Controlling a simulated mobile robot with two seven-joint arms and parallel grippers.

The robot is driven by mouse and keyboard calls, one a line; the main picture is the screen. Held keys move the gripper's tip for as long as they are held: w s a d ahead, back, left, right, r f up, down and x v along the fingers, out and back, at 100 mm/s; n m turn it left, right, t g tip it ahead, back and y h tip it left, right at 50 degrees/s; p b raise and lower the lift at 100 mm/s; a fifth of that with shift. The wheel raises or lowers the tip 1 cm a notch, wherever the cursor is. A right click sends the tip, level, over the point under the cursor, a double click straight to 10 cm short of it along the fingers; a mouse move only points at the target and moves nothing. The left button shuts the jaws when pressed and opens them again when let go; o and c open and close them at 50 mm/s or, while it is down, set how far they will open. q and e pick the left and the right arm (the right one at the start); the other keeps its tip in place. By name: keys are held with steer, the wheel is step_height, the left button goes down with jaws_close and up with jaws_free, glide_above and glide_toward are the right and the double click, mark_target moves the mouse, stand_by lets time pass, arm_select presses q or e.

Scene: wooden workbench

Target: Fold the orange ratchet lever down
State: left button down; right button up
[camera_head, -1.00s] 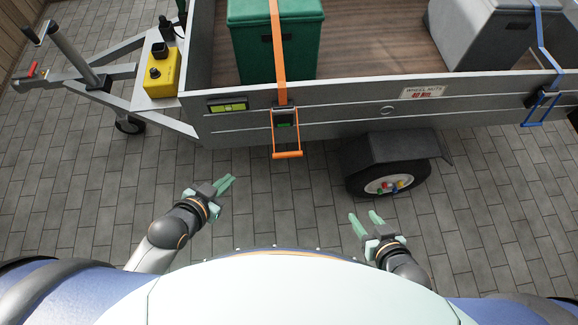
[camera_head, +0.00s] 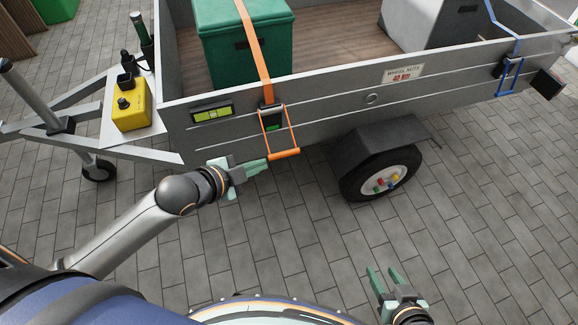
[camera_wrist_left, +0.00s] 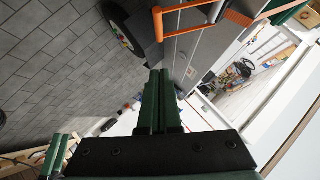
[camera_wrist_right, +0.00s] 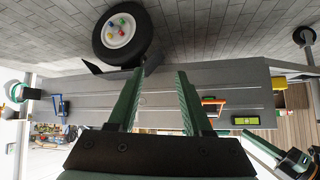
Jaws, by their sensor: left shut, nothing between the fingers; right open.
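The orange ratchet lever (camera_head: 284,154) is a U-shaped frame with a crossbar, hanging from the dark ratchet body (camera_head: 270,117) on the trailer's grey side wall and standing out from it. An orange strap (camera_head: 254,45) runs up from the ratchet over the green box. My left gripper (camera_head: 266,165) is shut and empty, its fingertips just left of the crossbar's left end; I cannot tell whether they touch. In the left wrist view the lever (camera_wrist_left: 158,24) shows beyond the shut fingers (camera_wrist_left: 158,75). My right gripper (camera_head: 384,274) is open and empty, low and well away from the trailer.
The trailer wall (camera_head: 340,105) stands close to my left gripper. A wheel (camera_head: 387,178) under a mudguard is right of the lever. A yellow box (camera_head: 130,108) sits on the drawbar. A blue ratchet (camera_head: 508,75) hangs further right. The paving before the trailer is clear.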

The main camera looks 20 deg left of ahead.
arm_select(q)
steer(key=b, duration=0.3)
glide_toward(288, 154)
steer(key=w+d, duration=0.2)
steer(key=d, duration=0.1)
steer(key=w+f+b, duration=0.1)
steer(key=w+f, duration=0.1)
steer(key=f, duration=0.1)
steer(key=shift+w+a+b, duration=0.2)
steer(key=shift+a+b, duration=0.15)
steer(key=shift+b, duration=0.05)
steer(key=shift+w+a+f, duration=0.1)
arm_select(e)
steer(key=w+r+n+t+y, duration=0.1)
steer(key=w+r+t, duration=0.3)
steer(key=r, duration=0.5)
steer(key=w+r+n+t+y, duration=0.1)
steer(key=w+r+t, duration=0.3)
steer(key=r, duration=0.6)
steer(key=shift+d+r+n+t, duration=0.25)
steer(key=shift+n+t, duration=0.15)
steer(key=shift+t, duration=0.4)
arm_select(q)
steer(key=shift+f, duration=0.1)
arm_select(e)
steer(key=shift+y, duration=0.3)
